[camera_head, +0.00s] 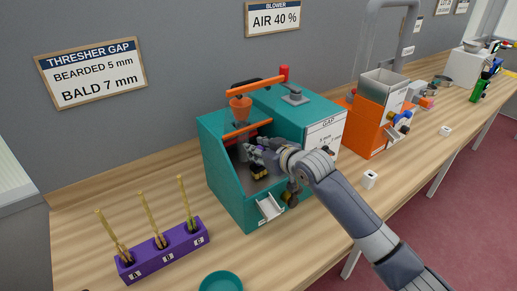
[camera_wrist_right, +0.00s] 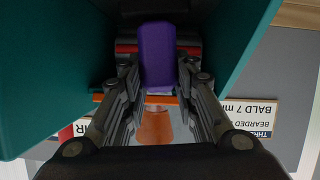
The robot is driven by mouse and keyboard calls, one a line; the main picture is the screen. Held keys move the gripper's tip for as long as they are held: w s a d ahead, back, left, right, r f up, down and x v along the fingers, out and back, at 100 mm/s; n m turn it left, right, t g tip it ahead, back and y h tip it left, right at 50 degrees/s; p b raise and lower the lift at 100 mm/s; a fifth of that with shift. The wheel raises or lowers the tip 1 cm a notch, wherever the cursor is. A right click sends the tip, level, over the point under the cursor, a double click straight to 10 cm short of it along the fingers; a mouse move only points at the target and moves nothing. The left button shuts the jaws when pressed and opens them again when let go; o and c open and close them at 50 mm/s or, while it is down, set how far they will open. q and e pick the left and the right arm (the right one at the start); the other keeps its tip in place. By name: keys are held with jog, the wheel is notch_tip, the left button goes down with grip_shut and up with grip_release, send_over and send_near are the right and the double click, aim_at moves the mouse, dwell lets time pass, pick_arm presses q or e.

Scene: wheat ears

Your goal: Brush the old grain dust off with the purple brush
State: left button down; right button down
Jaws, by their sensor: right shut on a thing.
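My right gripper (camera_head: 251,150) reaches into the open front of the teal thresher (camera_head: 222,178). In the right wrist view its two fingers (camera_wrist_right: 158,75) are closed on the sides of the purple brush (camera_wrist_right: 157,48). The brush lies between the fingertips in front of a dark drum with red bars (camera_wrist_right: 187,48). In the head view the gripper mostly hides the brush; a black and yellow piece (camera_head: 260,173) shows below the fingers, and I cannot tell what it is. I cannot make out any grain dust. My left gripper is not in view.
Teal side walls (camera_wrist_right: 45,70) stand close on both sides of the gripper. An orange funnel (camera_head: 240,105) sits on the thresher, a white chute (camera_head: 269,208) below. A purple rack (camera_head: 165,255) with wheat ears and a teal bowl (camera_head: 221,282) are left; an orange machine (camera_head: 372,125) is right.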

jog(key=shift+f, duration=0.5)
dwell(0.3)
jog(key=shift+s+d+p, duration=0.4)
jog(key=shift+s+p, duration=0.05)
jog(key=shift+s, duration=0.15)
jog(key=shift+w+a, duration=0.2)
jog(key=shift+w, duration=0.2)
jog(key=shift+w+a+b, duration=0.55)
jog(key=shift+w+a, duration=0.1)
jog(key=shift+w, duration=0.1)
jog(key=shift+s+d, duration=0.1)
